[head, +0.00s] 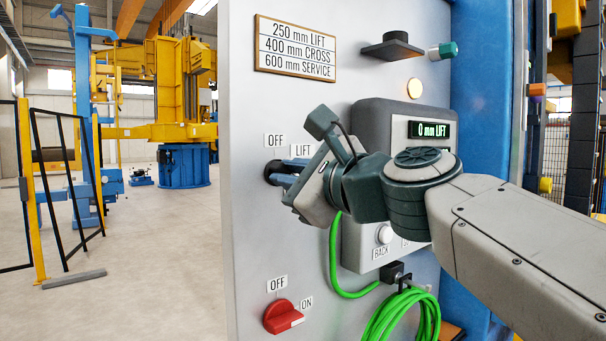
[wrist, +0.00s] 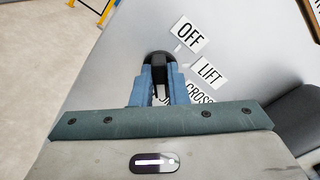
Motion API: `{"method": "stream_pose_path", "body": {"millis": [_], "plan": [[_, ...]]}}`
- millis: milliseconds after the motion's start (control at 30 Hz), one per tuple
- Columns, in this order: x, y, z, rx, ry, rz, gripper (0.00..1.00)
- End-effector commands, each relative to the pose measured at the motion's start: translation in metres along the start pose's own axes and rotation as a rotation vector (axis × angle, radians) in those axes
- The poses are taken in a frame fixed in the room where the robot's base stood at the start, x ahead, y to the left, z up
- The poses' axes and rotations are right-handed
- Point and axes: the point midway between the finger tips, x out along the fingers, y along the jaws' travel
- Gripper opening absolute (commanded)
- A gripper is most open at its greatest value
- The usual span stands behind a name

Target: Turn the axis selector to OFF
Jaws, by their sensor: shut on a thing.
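The axis selector is a black knob (wrist: 157,66) on the grey panel. In the wrist view labels fan out to its right: OFF (wrist: 189,35), LIFT (wrist: 208,71) and a partly covered CROSS (wrist: 197,94). My gripper (wrist: 158,84) has its blue fingers shut on the knob, one on each side. In the head view my gripper (head: 277,175) reaches the panel just below the OFF label (head: 276,140) and LIFT label (head: 302,149), and hides most of the knob. I cannot tell which label the knob points at. The display (head: 433,130) reads 0 mm LIFT.
A red rotary switch (head: 283,316) with its own OFF and ON labels sits lower on the panel. A green cable (head: 400,315) hangs below my arm. A grey control box (head: 375,113) stands out behind my wrist. Open floor (head: 160,250) lies to the left.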

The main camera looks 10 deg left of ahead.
Motion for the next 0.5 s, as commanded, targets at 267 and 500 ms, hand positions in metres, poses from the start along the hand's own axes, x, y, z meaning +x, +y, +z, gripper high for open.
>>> {"method": "stream_pose_path", "body": {"millis": [267,500], "plan": [[-0.0003,0.002,-0.0037,-0.086,0.003,0.0,0.0],[0.0,0.0038,-0.0056,-0.268,0.003,0.0,0.0]]}}
